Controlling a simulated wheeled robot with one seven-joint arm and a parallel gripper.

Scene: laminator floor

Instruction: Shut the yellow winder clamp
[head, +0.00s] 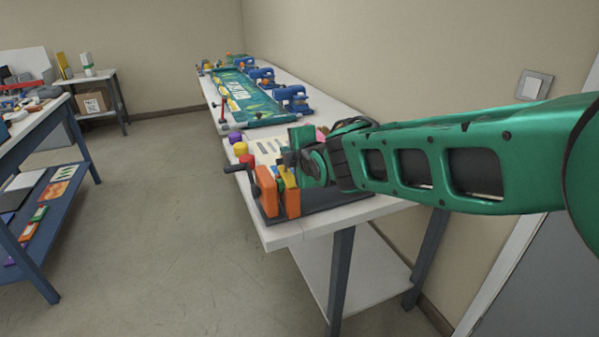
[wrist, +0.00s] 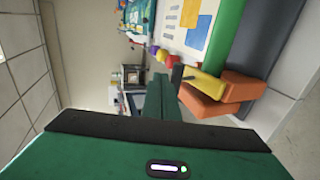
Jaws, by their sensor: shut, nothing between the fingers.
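The yellow winder clamp (head: 289,181) shows as a yellow piece among the orange winder blocks (head: 267,190) at the near end of the long white table. In the wrist view the yellow clamp (wrist: 204,84) lies against the orange blocks (wrist: 205,105), right of my fingers. I cannot tell whether it is open or shut. My gripper (head: 292,156) is just above the winder and hides part of it in the head view. In the wrist view my gripper (wrist: 159,82) has its green fingers together, empty, with the clamp beside them. Contact is not clear.
A black crank handle (head: 238,169) sticks out left of the winder. Red, yellow and purple round pieces (head: 240,148) stand behind it. A green banner sheet (head: 240,95) and blue clamps (head: 291,93) lie farther along the table. Open floor (head: 170,220) lies left.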

